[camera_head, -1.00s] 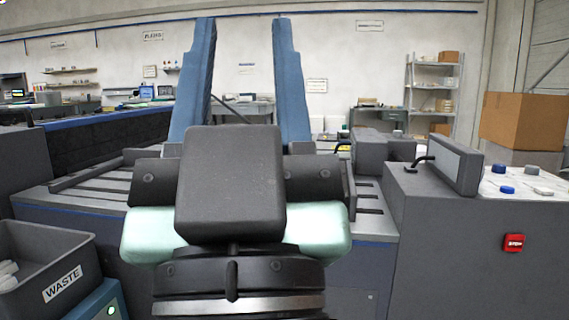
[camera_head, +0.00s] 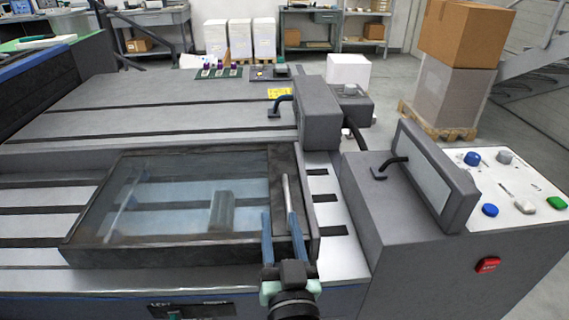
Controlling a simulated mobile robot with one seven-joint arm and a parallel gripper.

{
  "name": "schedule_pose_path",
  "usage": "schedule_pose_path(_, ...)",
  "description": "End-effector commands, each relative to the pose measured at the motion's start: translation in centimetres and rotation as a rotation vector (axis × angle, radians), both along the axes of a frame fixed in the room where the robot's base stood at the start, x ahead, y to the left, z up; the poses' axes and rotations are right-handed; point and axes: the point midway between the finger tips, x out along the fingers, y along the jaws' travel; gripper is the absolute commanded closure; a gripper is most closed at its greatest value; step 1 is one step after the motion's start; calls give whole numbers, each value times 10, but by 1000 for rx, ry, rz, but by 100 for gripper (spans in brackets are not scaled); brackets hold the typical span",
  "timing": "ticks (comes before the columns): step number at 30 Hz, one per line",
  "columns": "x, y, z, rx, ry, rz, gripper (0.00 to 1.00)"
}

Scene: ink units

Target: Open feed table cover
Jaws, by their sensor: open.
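The feed table cover (camera_head: 165,236) is a clear panel in a black frame and lies down over the slatted feed table (camera_head: 40,228). A pale upright bar (camera_head: 286,190), which looks like its handle, stands at the cover's right side. My gripper (camera_head: 278,214) has two blue fingers, apart, over the cover's lower right corner. The right fingertip overlaps the lower end of the bar in the picture; I cannot tell if they touch. Nothing is seen held between the fingers. A grey block shows through the panel.
A grey cabinet (camera_head: 378,235) on the right carries a tilted screen (camera_head: 437,172), a panel of coloured buttons (camera_head: 515,192) and a red stop button (camera_head: 488,265). A grey box unit (camera_head: 320,112) stands behind the cover. Cartons (camera_head: 462,40) stand at the back right.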

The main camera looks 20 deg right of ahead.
Motion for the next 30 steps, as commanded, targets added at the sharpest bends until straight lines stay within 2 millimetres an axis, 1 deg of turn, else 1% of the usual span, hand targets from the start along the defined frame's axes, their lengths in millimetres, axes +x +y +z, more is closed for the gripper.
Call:
schedule_pose_path(1, -7, -6, -6, 22, 34, -17, 55)
schedule_pose_path(3, -15, -11, -21, 45, 62, -34, 55)
schedule_pose_path(6, -21, -15, -35, 62, 85, -48, 55)
schedule_pose_path(8, -22, -16, -39, 67, 90, -53, 55)
schedule_pose_path(11, -16, -19, -41, 69, 91, -54, 55)
schedule_pose_path(14, -4, -23, -40, 68, 89, -55, 55)
schedule_pose_path(24, 54, -39, -39, 67, 90, -52, 55)
schedule_pose_path(30, 82, -46, -40, 66, 90, -51, 55)
